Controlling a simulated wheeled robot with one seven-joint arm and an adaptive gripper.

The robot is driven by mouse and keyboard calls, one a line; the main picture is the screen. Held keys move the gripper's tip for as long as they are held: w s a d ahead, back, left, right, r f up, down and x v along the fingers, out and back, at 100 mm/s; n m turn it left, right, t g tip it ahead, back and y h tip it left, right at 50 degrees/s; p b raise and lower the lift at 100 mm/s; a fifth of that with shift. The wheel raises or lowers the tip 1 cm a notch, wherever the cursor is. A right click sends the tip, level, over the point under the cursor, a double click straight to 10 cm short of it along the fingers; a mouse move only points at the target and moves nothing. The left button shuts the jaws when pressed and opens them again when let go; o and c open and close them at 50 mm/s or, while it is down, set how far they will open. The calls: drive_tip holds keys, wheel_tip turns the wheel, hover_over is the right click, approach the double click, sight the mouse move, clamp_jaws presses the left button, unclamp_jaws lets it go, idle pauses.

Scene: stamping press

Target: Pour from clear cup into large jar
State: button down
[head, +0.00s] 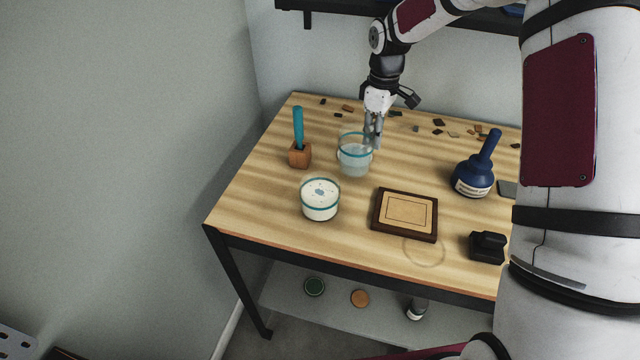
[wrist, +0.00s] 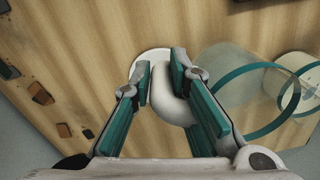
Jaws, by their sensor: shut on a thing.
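The clear cup (head: 355,162), see-through with a teal rim, is at the back left of the wooden table. It looks partly filled. My gripper (head: 373,138) comes down at its right side. In the wrist view my gripper (wrist: 163,82) is shut on a pale curved piece that looks like the cup's handle; the clear wall of the cup (wrist: 225,85) is just right of the fingers. I cannot tell whether the cup is off the table. The likely large jar (head: 320,205), wide with a teal rim and white inside, stands in front and left of the cup.
A wooden block with a teal-handled tool (head: 299,153) is left of the cup. A framed board (head: 405,214), a dark blue flask-like object (head: 472,178) and a black block (head: 487,247) lie to the right. Small scraps (head: 438,122) litter the back. The table's front left is clear.

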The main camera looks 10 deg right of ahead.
drive_tip(key=shift+r+p, duration=0.4)
drive_tip(key=shift+r, duration=2.1)
